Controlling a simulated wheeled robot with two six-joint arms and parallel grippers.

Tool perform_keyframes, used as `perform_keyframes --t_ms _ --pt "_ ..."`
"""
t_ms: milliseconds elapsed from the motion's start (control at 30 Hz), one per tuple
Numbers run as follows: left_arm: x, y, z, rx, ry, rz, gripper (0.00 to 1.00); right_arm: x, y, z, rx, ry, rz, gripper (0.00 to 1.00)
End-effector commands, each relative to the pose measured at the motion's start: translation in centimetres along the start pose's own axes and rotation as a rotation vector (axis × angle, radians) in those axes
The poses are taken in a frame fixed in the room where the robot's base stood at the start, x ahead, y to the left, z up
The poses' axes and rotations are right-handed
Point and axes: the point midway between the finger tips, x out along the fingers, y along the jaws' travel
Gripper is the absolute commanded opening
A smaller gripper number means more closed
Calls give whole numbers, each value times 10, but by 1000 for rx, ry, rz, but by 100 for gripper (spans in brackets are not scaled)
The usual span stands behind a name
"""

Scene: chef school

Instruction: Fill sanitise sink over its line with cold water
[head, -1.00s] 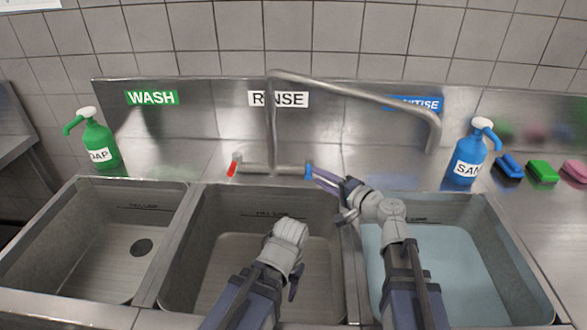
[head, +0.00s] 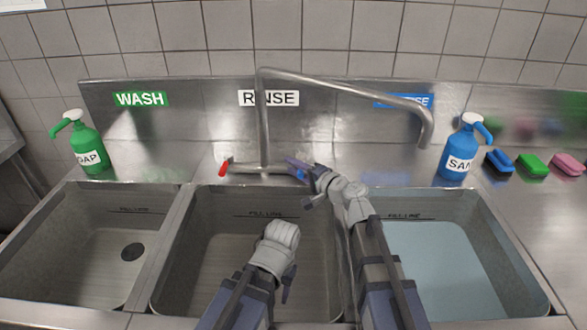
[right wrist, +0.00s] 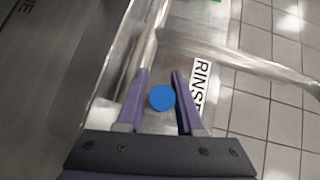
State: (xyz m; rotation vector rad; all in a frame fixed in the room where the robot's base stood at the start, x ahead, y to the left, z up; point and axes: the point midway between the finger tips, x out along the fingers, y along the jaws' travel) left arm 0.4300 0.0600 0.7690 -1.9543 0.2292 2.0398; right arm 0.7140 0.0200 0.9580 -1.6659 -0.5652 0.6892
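The sanitise sink (head: 521,270) at the right holds pale blue water (head: 440,265). Its FILL LINE mark (head: 405,217) shows on the back wall, just above the water's visible edge. The tap spout (head: 425,130) points down over this sink, and I see no stream from it. The blue cold handle (head: 301,174) is at the tap's right end. My right gripper (head: 305,170) is at it; in the right wrist view, its open purple fingers (right wrist: 160,100) flank the blue knob (right wrist: 162,97). Contact is unclear. My left gripper (head: 287,283) is over the rinse sink, its fingers mostly hidden.
The red handle (head: 224,167) is at the tap's left end. The wash sink (head: 60,240) and rinse sink (head: 210,250) look empty. A green soap bottle (head: 88,150), a blue sanitiser bottle (head: 456,160) and coloured sponges (head: 532,165) stand along the back ledge.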

Motion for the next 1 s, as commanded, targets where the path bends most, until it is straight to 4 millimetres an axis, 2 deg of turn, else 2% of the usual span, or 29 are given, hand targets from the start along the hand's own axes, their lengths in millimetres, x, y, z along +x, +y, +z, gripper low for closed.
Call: perform_keyframes --t_ms 267,567,1000 --pt "0 0 0 0 0 0 53 1 0 0 0 0 0 35" --pt "0 0 0 0 0 0 53 0 0 0 0 0 0 1" --pt "0 0 0 0 0 0 53 0 0 0 0 0 0 0"
